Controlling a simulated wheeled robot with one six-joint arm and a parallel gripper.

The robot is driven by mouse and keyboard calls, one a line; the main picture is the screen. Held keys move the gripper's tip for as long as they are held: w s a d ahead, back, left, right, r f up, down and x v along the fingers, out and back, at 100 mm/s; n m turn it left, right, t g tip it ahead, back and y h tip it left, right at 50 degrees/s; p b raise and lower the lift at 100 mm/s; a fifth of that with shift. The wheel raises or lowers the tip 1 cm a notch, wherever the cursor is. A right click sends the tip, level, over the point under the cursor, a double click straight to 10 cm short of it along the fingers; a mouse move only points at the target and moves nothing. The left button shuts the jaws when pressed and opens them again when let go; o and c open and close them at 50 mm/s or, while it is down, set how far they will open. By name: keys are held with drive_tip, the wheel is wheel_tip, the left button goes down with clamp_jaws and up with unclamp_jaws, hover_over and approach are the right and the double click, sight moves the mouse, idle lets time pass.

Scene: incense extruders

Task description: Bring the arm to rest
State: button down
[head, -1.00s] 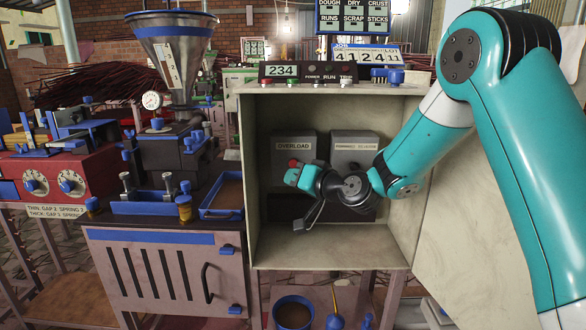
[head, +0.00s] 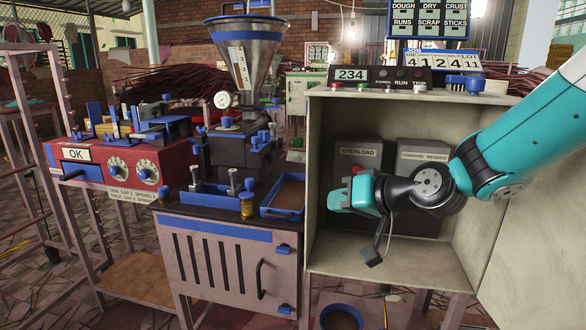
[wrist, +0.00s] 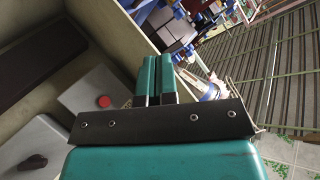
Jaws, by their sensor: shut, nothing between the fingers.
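My gripper (head: 352,195) is teal with a black wrist and reaches into the open cream cabinet (head: 315,190) in the head view. Its fingers are shut and empty, pointing left in front of the grey overload box (head: 358,152). In the wrist view the two teal fingers of my gripper (wrist: 154,75) lie side by side. The overload box's red button (wrist: 104,102) shows left of them, apart from the fingers. The forward/reverse box (head: 424,152) is partly hidden behind my wrist.
The cabinet's walls surround my wrist, and its door (head: 535,220) stands open at right. To the left stand the hopper extruder (head: 247,50), a blue tray (head: 283,197) and a red machine reading OK (head: 76,154).

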drive_tip(key=s+d+n+g+h, duration=0.2)
drive_tip(key=s+n+g+h, duration=0.5)
drive_tip(key=s, duration=2.1)
wheel_tip(320, 180, up, 24)
drive_tip(key=m+g+y+p, duration=0.1)
drive_tip(key=g+y+p, duration=0.1)
drive_tip(key=p, duration=2.3)
drive_tip(key=shift+m+g, duration=0.3)
drive_tip(key=shift+m, duration=0.1)
drive_tip(key=shift+s+a, duration=0.1)
